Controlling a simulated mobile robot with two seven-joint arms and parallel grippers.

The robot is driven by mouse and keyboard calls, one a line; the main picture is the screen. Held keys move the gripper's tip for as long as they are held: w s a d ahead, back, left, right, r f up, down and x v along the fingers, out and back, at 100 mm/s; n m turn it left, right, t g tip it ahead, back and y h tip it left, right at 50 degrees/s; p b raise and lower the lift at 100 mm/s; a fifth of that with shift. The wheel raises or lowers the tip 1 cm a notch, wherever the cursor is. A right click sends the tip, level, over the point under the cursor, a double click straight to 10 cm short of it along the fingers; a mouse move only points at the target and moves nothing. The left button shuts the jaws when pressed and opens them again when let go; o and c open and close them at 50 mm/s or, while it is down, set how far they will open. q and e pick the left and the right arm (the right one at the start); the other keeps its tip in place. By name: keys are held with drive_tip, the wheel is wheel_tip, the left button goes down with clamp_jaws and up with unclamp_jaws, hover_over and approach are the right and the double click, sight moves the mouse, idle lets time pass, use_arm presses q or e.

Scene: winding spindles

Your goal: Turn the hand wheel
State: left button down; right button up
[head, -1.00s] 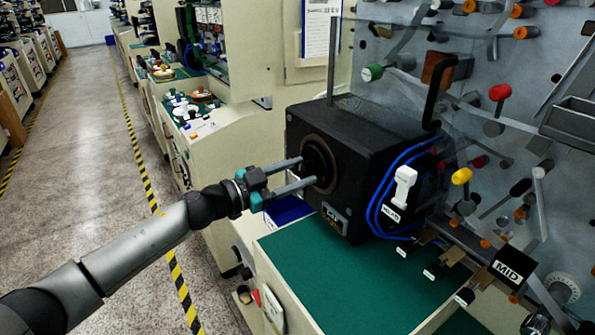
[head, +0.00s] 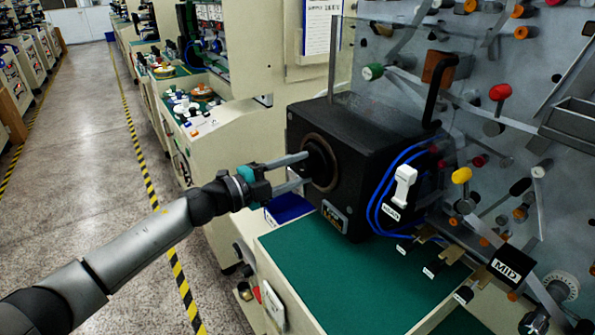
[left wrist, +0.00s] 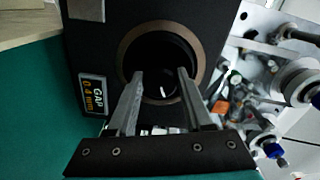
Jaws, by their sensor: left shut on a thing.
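The hand wheel (head: 320,160) is a dark round knob inside a brown ring on the left face of a black box (head: 365,135). In the left wrist view the hand wheel (left wrist: 162,92) is a black disc in the ring's opening, with a small white mark, and is hard to make out against the dark. My left gripper (head: 306,168) reaches in from the left, its two grey fingers on either side of the wheel's hub and shut on it. In the left wrist view the gripper (left wrist: 160,76) has its fingertips inside the ring. My right gripper is out of view.
A green bench top (head: 340,275) lies below the box. Blue cables (head: 380,190) and a white switch (head: 404,182) are on its front. A panel with coloured spindles (head: 500,92) stands at the right. The aisle floor (head: 95,150) at the left is clear.

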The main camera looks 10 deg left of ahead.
use_arm(q)
drive_tip(key=m+b, duration=0.1)
drive_tip(key=m, duration=0.2)
drive_tip(key=shift+m, duration=0.4)
drive_tip(key=shift+r+m+b, duration=0.1)
drive_tip(key=shift+m+b, duration=0.55)
drive_tip(key=shift+m, duration=1.55)
drive_tip(key=shift+c, duration=1.5)
unclamp_jaws()
drive_tip(key=b+v, duration=0.3)
drive_tip(key=v, duration=1.2)
drive_tip(key=shift+s+r, duration=0.1)
